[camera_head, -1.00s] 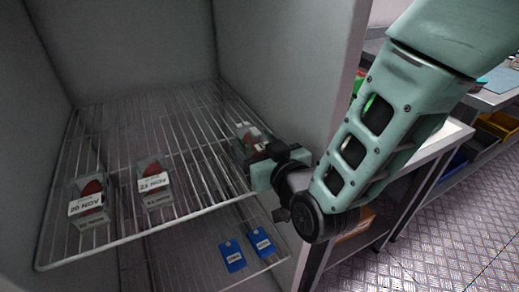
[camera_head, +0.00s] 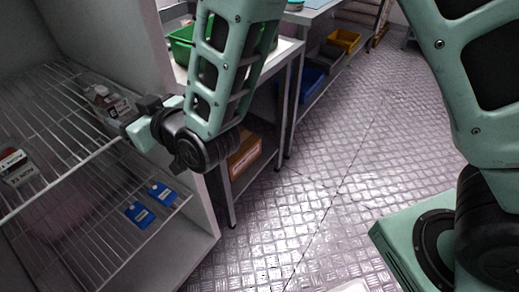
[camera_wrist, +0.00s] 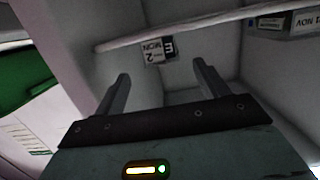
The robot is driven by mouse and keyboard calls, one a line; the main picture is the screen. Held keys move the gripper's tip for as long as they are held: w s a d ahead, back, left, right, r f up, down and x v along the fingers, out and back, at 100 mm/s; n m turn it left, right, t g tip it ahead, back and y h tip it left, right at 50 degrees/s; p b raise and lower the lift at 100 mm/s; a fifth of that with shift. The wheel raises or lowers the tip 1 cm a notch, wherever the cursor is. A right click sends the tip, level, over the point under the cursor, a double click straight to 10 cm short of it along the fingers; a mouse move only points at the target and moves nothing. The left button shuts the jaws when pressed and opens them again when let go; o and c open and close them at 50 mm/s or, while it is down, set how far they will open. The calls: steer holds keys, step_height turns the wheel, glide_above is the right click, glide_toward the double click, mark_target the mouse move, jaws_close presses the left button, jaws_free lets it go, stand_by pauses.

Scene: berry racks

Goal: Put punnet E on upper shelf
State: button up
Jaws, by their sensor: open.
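Punnet E (camera_head: 110,103), a small clear box with a white label and a hint of red fruit, is on the upper wire shelf (camera_head: 78,150) near its right side. Its label, reading E and MON 2, shows in the wrist view (camera_wrist: 158,50). My gripper (camera_head: 133,128) is at the shelf's front edge, just right of the punnet. In the wrist view my gripper (camera_wrist: 160,72) is open, its two fingers apart and nothing between them. The punnet appears beyond the fingertips.
Another labelled punnet (camera_head: 14,165) stands on the shelf at the left. Two blue tags (camera_head: 150,203) are on the lower level. The cabinet's right wall (camera_head: 120,40) is close to my gripper. A bench with a green crate (camera_head: 182,45) and open floor lie to the right.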

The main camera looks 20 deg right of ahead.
steer(key=s+d+g+h, duration=0.9)
steer(key=s+d+g, duration=0.4)
steer(key=s+d, duration=1)
steer(key=shift+s+d, duration=0.2)
steer(key=shift+s, duration=0.55)
